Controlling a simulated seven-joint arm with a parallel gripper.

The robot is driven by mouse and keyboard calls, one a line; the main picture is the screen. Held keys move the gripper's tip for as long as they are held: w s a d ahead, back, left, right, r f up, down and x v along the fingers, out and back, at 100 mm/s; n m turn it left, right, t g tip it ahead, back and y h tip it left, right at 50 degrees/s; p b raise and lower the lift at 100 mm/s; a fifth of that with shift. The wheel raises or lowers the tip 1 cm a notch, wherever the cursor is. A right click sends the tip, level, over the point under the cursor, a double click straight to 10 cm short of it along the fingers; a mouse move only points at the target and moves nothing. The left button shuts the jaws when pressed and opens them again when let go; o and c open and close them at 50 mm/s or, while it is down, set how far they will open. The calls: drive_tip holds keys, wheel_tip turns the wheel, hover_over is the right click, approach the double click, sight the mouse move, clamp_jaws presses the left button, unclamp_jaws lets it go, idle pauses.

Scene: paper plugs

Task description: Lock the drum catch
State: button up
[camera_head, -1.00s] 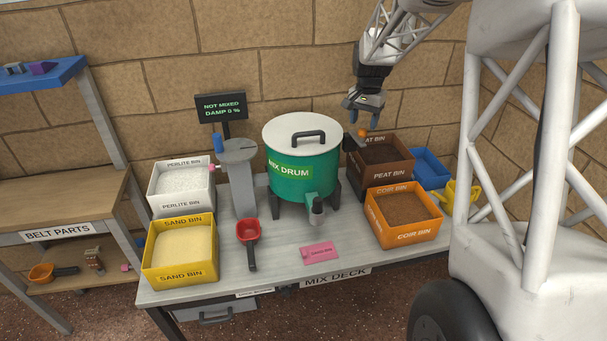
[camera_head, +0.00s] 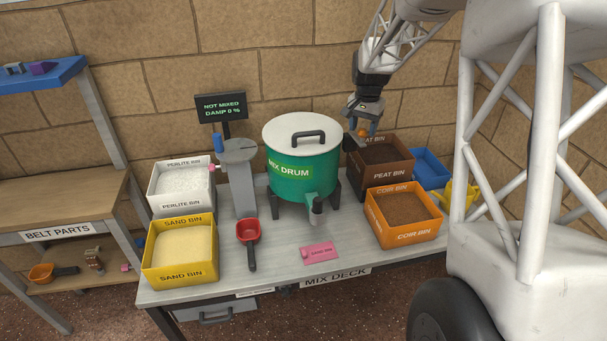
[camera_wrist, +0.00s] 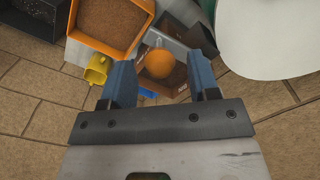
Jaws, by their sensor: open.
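The green mix drum (camera_head: 288,180) stands upright on the table with its white lid (camera_head: 301,130) on. An orange ball knob (camera_head: 363,132), which looks like part of the drum catch, is at the drum's upper right. My gripper (camera_head: 362,124) is over this knob, pointing down. In the wrist view the knob (camera_wrist: 158,62) lies between my two open blue-grey fingers (camera_wrist: 162,75), with a gap on each side. The rest of the catch is mostly hidden, so I cannot tell its position.
The brown peat bin (camera_head: 383,170) is close under my gripper, with the orange coir bin (camera_head: 400,215) in front. A display post (camera_head: 226,130) and the perlite bin (camera_head: 182,210) are left of the drum. A red scoop (camera_head: 249,235) lies at the front.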

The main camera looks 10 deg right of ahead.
drive_tip(key=shift+f, duration=0.75)
drive_tip(key=c, duration=0.6)
drive_tip(key=shift+o, duration=0.2)
